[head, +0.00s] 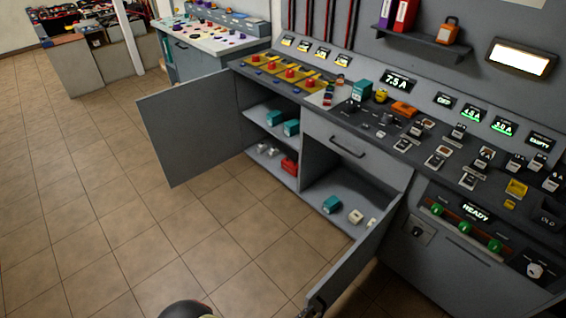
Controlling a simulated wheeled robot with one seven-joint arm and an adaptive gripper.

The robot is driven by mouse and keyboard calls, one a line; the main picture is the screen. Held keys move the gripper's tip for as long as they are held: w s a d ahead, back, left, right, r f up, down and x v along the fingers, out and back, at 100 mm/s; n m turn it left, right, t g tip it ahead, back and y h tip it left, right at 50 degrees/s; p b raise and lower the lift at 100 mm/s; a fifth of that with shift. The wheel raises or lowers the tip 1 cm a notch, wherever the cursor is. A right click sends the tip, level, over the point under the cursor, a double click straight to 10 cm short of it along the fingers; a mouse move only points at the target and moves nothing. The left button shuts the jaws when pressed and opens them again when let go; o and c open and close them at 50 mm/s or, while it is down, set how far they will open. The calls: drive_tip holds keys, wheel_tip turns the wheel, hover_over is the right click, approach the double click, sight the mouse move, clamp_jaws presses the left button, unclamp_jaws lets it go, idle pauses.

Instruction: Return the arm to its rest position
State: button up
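My gripper is not clearly in view. A dark rounded piece, apparently part of my own arm, shows at the bottom edge left of the middle. Its shape does not show any fingers. The arm's pose cannot be told from this view. The grey console cabinet (352,178) stands to the right with two doors open. The left door (186,130) is swung wide over the floor. The right door (352,268) stands open toward the bottom of the picture, with a dark fitting near its lower end.
Teal boxes (291,127) and a red item (289,166) sit on the cabinet shelves. The drawer (350,148) is shut. A wall shelf (424,44) holds binders and an orange lantern-like item. The tiled floor (90,200) at left is clear.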

drive_tip(key=w+d+r+m+g+y, duration=0.2)
drive_tip(key=r+m+g, duration=0.45)
drive_tip(key=r, duration=0.55)
drive_tip(key=w+d+r+m+g+y, duration=0.15)
drive_tip(key=r+m+g, duration=0.35)
drive_tip(key=r+m, duration=0.5)
drive_tip(key=s+d+r+m+t+y, duration=0.2)
drive_tip(key=r+y, duration=0.1)
drive_tip(key=r, duration=0.5)
drive_tip(key=s+d+r+m+t+y, duration=0.2)
drive_tip(key=r+m+y, duration=0.1)
drive_tip(key=r, duration=0.5)
drive_tip(key=s+d+r+m+t+y+p, duration=0.1)
drive_tip(key=s+d+r+m+t+y, duration=0.1)
drive_tip(key=r, duration=0.7)
drive_tip(key=shift+s+d+m+y, duration=0.15)
drive_tip(key=shift+d+m+y, duration=0.2)
drive_tip(key=shift+y, duration=0.1)
